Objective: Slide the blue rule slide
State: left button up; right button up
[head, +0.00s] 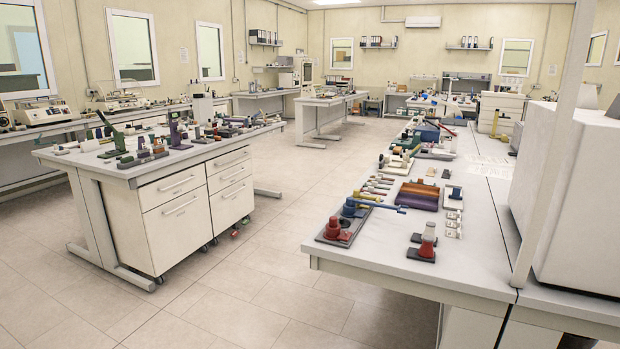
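On the right-hand bench, near its front left corner, a small blue part (350,208) stands beside red parts on a dark plate (319,236). A thin bar (376,204) runs right from near the blue part towards the orange and purple block. I cannot tell for sure whether this blue part is the rule slide, because it is small and far off. A larger blue piece (427,132) lies further back on the same bench. Neither of my grippers shows in the head view.
The right bench (375,262) has a bare front strip. An orange and purple block (418,196) and a red and grey device (427,241) stand on it. A post and large white machine (575,200) stand on the right. Another cluttered bench (100,165) is left; open floor (262,250) lies between.

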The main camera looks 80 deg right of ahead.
aim_at(456, 191)
jog(key=z, duration=2.45)
